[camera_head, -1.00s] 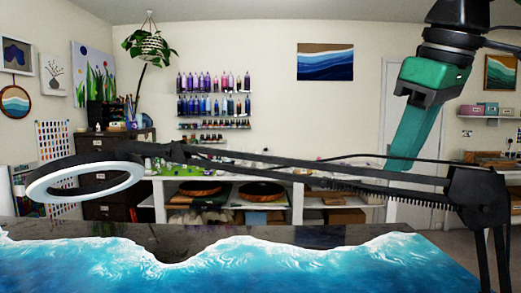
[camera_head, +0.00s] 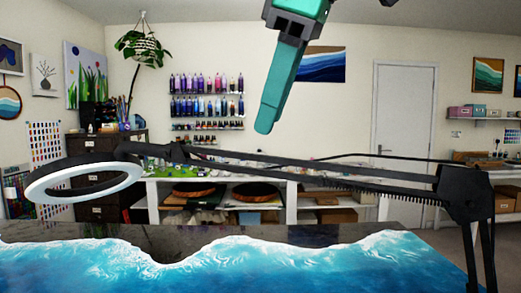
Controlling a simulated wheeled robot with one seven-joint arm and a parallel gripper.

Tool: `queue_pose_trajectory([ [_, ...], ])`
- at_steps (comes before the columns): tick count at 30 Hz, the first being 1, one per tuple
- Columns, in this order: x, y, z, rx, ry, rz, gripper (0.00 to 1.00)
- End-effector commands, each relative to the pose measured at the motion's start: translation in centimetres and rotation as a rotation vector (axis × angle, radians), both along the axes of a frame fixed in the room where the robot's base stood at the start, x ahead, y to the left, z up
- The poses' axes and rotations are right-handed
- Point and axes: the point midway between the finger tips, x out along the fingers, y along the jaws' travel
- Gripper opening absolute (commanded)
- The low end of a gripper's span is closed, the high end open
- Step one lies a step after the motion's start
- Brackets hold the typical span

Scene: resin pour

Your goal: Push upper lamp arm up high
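The black upper lamp arm (camera_head: 330,174) runs nearly level across the view, from the elbow joint (camera_head: 465,192) at the right to the ring lamp (camera_head: 84,178) at the left. The ring lamp hangs over the left part of the resin table. My green gripper (camera_head: 268,118) comes down from the top centre, its tip pointing down. In the picture the tip is a little above the middle-left of the lamp arm, with wall showing between them. Its depth relative to the arm is hard to judge. Only one green finger shape shows, so its opening is unclear.
The blue and white resin table (camera_head: 290,265) fills the bottom. A thin cable (camera_head: 390,157) runs along the lamp arm. White shelving (camera_head: 300,200) with boards stands behind. Bottle racks (camera_head: 206,105) and a hanging plant (camera_head: 146,45) are at the back wall.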

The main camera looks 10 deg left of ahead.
Motion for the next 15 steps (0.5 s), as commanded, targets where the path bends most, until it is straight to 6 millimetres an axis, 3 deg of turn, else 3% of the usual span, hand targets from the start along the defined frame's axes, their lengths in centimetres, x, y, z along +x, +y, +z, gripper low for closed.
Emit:
queue_pose_trajectory([
  [15, 1.0, 1.2, -3.0, 0.0, 0.001, -0.004, 0.29],
])
